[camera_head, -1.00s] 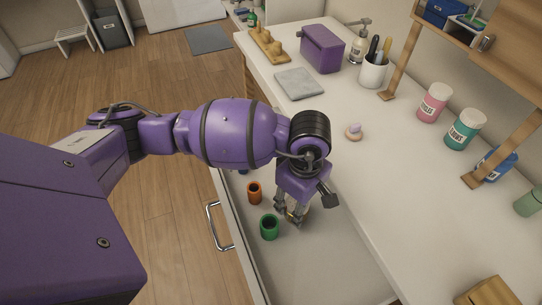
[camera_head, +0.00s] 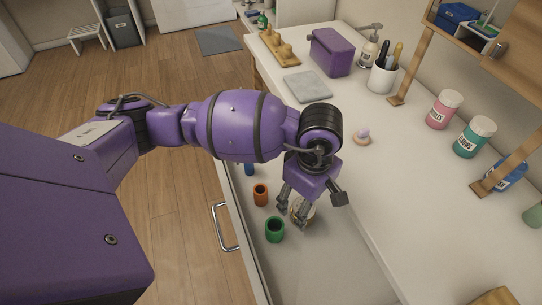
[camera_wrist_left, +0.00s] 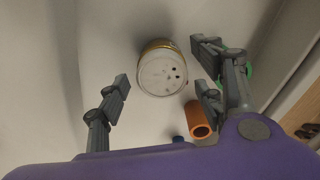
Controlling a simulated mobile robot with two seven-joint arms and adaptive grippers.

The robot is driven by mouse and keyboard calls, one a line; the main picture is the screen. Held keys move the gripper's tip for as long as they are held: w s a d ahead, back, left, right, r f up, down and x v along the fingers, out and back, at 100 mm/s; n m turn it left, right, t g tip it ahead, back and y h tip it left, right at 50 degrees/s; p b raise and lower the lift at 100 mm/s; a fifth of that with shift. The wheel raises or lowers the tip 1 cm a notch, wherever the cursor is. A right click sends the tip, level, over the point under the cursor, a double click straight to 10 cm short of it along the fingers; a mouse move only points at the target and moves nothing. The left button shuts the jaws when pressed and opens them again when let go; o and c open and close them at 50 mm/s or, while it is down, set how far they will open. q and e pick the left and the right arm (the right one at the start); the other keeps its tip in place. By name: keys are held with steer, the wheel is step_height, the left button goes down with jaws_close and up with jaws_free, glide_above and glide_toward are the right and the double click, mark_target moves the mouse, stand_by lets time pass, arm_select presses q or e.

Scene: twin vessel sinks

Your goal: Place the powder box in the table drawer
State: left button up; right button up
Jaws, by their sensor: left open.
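A round box with a white, hole-dotted top and a gold rim, seemingly the powder box (camera_head: 303,209), sits in the open table drawer (camera_head: 300,262). In the left wrist view the box (camera_wrist_left: 161,72) shows its whole top, between and beyond the spread fingers. My left gripper (camera_head: 311,209) is open over the box, with gaps between the fingers and the box in the wrist view. The fingers hide part of the box in the head view. My right gripper is not in view.
The drawer's near part is clear. A small pink-knobbed piece (camera_head: 361,136) lies on the counter (camera_head: 400,170), near my wrist.

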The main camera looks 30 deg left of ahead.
arm_select(q)
step_height(320, 180, up, 10)
stand_by(0.3)
stand_by(0.3)
